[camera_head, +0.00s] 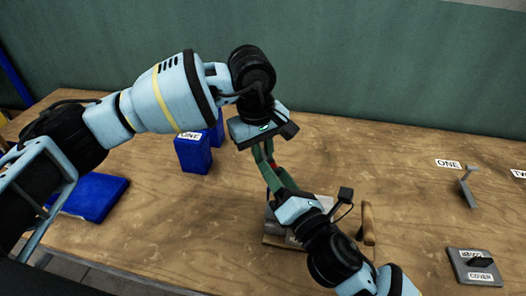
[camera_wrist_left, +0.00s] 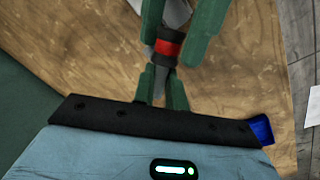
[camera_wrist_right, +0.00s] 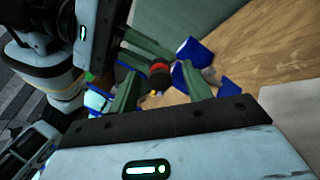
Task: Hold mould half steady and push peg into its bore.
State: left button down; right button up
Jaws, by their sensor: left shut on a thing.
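My left gripper (camera_head: 266,153) points down and is shut on a grey peg (camera_wrist_left: 164,54) with a red band and dark collar. The red band (camera_head: 271,163) shows small in the head view. My right gripper (camera_head: 272,172) reaches up from below. In the right wrist view its green fingers are apart, with the dark and red peg (camera_wrist_right: 160,74) between them. I cannot tell whether they touch it. A grey block (camera_head: 272,227), possibly the mould half, sits on the table behind my right wrist, partly hidden. No bore is visible.
Blue blocks (camera_head: 193,154) and a blue tray (camera_head: 95,196) are at the left of the wooden table (camera_head: 400,170). A wooden handle (camera_head: 367,222) stands beside my right wrist. A grey bracket (camera_head: 468,188) and a labelled cover plate (camera_head: 475,266) are at the right.

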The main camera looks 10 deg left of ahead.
jog(key=v, duration=1.2)
jog(key=shift+d+r, duration=0.1)
